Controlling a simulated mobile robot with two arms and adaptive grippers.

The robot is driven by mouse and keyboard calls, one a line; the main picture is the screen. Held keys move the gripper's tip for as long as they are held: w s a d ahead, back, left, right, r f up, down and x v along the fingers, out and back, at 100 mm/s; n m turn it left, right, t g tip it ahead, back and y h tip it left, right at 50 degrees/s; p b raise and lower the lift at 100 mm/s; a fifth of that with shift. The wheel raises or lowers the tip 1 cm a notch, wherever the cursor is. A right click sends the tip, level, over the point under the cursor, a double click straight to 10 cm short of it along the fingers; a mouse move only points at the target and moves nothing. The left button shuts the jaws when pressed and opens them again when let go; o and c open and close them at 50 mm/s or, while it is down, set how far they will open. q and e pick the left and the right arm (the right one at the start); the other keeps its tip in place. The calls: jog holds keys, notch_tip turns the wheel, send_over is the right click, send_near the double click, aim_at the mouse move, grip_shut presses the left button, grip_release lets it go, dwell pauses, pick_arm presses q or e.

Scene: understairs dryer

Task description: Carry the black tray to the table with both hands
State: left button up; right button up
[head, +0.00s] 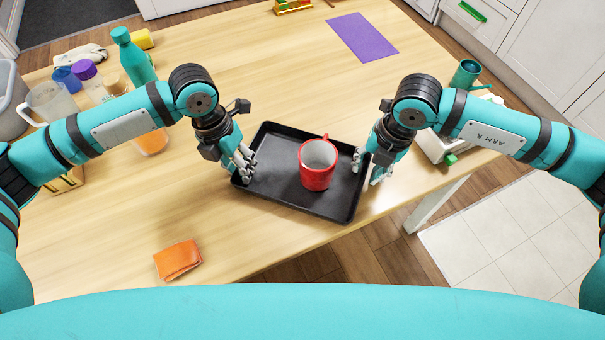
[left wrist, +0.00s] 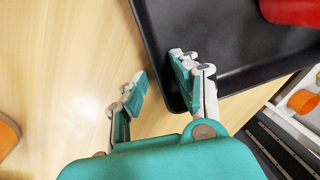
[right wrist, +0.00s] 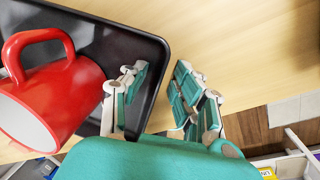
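The black tray (head: 275,200) appears to rest on the wooden table (head: 225,235) close to its front edge. A red mug (head: 317,170) stands upright on the tray, right of its middle. My left gripper (head: 240,160) is at the tray's left end. In the left wrist view its open fingers (left wrist: 160,75) straddle the tray's rim, with a gap on the outer side. My right gripper (head: 372,165) is at the right end. In the right wrist view its open fingers (right wrist: 160,75) straddle that rim, with a gap between them. Neither visibly clamps the rim.
An orange cloth (head: 178,260) lies at the front left. A teal bottle (head: 134,58), a pitcher (head: 50,103) and other items crowd the left side. A purple mat (head: 361,37) lies at the back. A dark green cup (head: 466,74) is at the right. The table behind the tray is clear.

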jog(key=shift+r, duration=0.15)
pick_arm(q)
notch_tip(320, 180, up, 12)
jog(key=a, duration=0.1)
jog(key=shift+w+a, duration=0.35)
jog(key=shift+a, duration=0.05)
pick_arm(e)
notch_tip(320, 180, up, 12)
jog(key=d, duration=0.1)
jog(key=shift+s+d+f, duration=0.2)
jog(key=shift+s+d, duration=0.15)
jog(key=shift+d, duration=0.05)
